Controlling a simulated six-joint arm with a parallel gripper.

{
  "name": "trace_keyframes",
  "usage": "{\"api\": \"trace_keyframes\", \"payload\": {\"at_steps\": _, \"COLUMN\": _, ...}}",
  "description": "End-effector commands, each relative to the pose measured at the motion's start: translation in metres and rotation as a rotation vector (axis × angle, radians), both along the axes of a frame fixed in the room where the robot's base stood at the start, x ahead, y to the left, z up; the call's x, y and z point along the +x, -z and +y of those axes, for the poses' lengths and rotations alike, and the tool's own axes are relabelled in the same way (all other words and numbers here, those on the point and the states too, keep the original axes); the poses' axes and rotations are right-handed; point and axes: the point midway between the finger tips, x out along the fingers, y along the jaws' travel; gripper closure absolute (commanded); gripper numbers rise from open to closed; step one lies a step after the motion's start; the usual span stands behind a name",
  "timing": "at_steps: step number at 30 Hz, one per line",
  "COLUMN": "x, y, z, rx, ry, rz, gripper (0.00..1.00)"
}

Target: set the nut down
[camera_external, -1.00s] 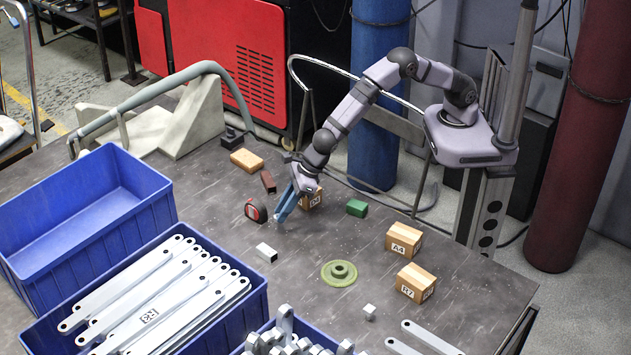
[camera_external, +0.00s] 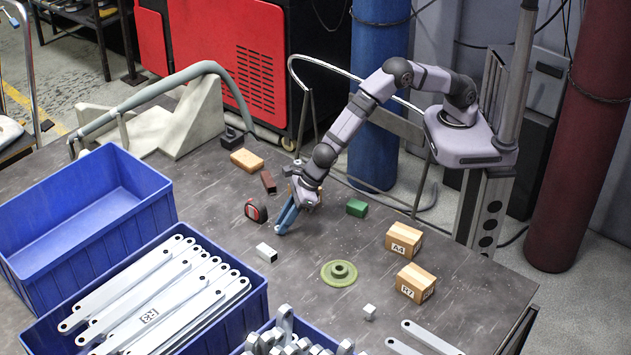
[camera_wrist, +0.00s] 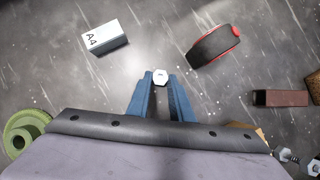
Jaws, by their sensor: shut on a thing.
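The nut (camera_wrist: 160,77) is a small pale hexagonal piece. In the wrist view it sits between the tips of my gripper's blue fingers (camera_wrist: 160,84), which are shut on it. In the external view my gripper (camera_external: 281,230) points down at the dark table, between the red and black tape measure (camera_external: 256,210) and the green block (camera_external: 356,208). The nut is too small there to make out clearly. I cannot tell whether it touches the table or hangs just above it.
Cardboard boxes (camera_external: 404,238) stand further right. Blue crates (camera_external: 140,197) fill the left. The table around the fingertips is bare.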

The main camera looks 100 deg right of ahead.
Motion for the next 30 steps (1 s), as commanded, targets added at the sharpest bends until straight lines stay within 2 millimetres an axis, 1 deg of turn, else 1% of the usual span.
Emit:
{"api": "trace_keyframes", "payload": {"at_steps": 2, "x": 0.000, "y": 0.003, "z": 0.000, "rx": 0.000, "ry": 0.000, "rz": 0.001, "gripper": 1.00}}
{"api": "trace_keyframes", "payload": {"at_steps": 3, "x": 0.000, "y": 0.002, "z": 0.000, "rx": 0.000, "ry": 0.001, "rz": 0.000, "gripper": 0.73}}
{"api": "trace_keyframes", "payload": {"at_steps": 4, "x": 0.000, "y": 0.002, "z": 0.000, "rx": 0.000, "ry": 0.001, "rz": 0.000, "gripper": 0.66}}
{"api": "trace_keyframes", "payload": {"at_steps": 5, "x": 0.000, "y": 0.002, "z": 0.000, "rx": 0.000, "ry": 0.000, "rz": 0.001, "gripper": 0.62}}
{"api": "trace_keyframes", "payload": {"at_steps": 14, "x": 0.000, "y": 0.002, "z": 0.000, "rx": 0.000, "ry": 0.000, "rz": 0.000, "gripper": 0.62}}
{"api": "trace_keyframes", "payload": {"at_steps": 20, "x": -0.003, "y": -0.008, "z": 0.000, "rx": 0.001, "ry": 0.000, "rz": -0.002, "gripper": 0.62}}
{"api": "trace_keyframes", "payload": {"at_steps": 26, "x": -0.015, "y": -0.029, "z": -0.002, "rx": 0.001, "ry": 0.000, "rz": -0.002, "gripper": 0.62}}
{"api": "trace_keyframes", "payload": {"at_steps": 30, "x": -0.026, "y": -0.050, "z": -0.004, "rx": 0.001, "ry": 0.000, "rz": -0.003, "gripper": 0.62}}
